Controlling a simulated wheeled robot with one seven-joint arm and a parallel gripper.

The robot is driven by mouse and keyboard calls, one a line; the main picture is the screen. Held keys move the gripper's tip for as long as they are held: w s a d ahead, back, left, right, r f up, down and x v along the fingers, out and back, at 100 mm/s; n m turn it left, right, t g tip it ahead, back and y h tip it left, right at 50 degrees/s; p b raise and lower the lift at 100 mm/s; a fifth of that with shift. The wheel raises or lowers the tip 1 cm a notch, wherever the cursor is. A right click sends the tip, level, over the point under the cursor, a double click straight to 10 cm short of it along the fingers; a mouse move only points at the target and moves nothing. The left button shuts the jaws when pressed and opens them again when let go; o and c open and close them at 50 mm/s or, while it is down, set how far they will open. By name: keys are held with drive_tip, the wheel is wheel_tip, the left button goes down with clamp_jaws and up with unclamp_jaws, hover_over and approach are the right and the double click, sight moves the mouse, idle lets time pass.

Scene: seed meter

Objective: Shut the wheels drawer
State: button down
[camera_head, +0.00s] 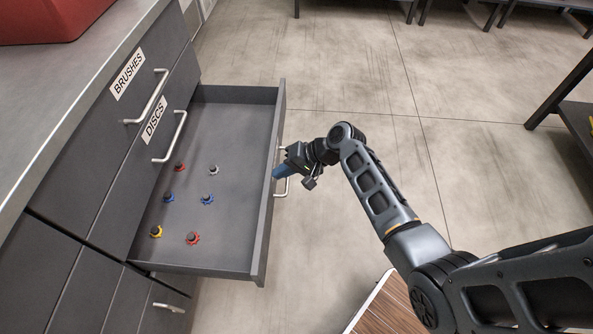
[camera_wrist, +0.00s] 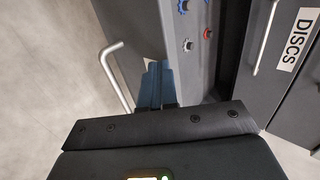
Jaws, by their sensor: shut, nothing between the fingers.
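An open grey drawer (camera_head: 268,215) sticks far out of the cabinet below the drawer labelled DISCS. Several small toothed wheels, such as a red one (camera_head: 192,238) and a blue one (camera_head: 207,199), lie inside it. The drawer's handle (camera_head: 284,186) is on its outer front face, and it also shows in the wrist view (camera_wrist: 117,78). My gripper (camera_head: 279,172) is shut and empty, with its blue fingers at the drawer's front panel beside the handle. In the wrist view the fingers (camera_wrist: 155,85) lie close against the front panel; whether they touch it is unclear.
The DISCS drawer (camera_head: 140,170) and the BRUSHES drawer (camera_head: 110,110) above are closed, with bar handles. A red case (camera_head: 50,20) stands on the counter. Bare floor (camera_head: 340,75) lies in front of the open drawer. A dark shelf unit (camera_head: 572,105) stands at the right.

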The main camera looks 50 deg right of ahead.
drive_tip(key=w+a+b, duration=0.6)
drive_tip(key=w+a, duration=1)
drive_tip(key=w, duration=0.5)
drive_tip(key=shift+w+a, duration=0.15)
drive_tip(key=shift+a, duration=0.15)
